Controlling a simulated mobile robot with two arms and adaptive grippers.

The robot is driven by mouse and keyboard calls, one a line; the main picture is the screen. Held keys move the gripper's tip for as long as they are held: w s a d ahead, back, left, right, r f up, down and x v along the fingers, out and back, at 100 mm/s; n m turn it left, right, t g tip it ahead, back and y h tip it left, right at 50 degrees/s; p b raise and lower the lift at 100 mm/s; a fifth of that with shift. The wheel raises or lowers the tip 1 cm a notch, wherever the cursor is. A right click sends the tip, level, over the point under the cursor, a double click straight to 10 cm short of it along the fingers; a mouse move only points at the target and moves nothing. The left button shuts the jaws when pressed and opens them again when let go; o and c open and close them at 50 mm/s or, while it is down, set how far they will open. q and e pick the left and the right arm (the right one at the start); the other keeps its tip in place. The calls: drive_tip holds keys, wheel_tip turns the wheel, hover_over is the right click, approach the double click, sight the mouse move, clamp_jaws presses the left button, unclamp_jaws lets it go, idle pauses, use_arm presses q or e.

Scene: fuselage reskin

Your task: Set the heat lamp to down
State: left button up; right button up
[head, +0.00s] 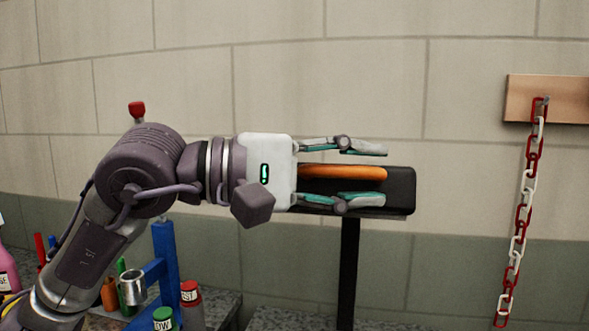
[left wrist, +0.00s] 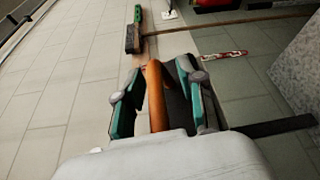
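The heat lamp (head: 402,190) has a dark flat head with an orange bar (head: 345,173) along it, on a black post (head: 348,270). My left gripper (head: 364,175) is open, with one finger above and one below the orange bar in the head view. In the left wrist view the orange bar (left wrist: 155,95) lies between the two spread fingers, and dark lamp housing shows behind. Whether a finger touches the bar I cannot tell. The gripper's body hides the lamp's left end. My right gripper is not in view.
A red and white chain (head: 524,200) hangs from a wooden board (head: 550,98) at the right. A blue frame (head: 165,255), a red bottle (head: 191,305) and other bottles stand at lower left. A pale block wall is behind. The room above the lamp is clear.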

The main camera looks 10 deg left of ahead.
use_arm(q)
drive_tip(key=v, duration=1.2)
drive_tip(key=shift+d, duration=0.1)
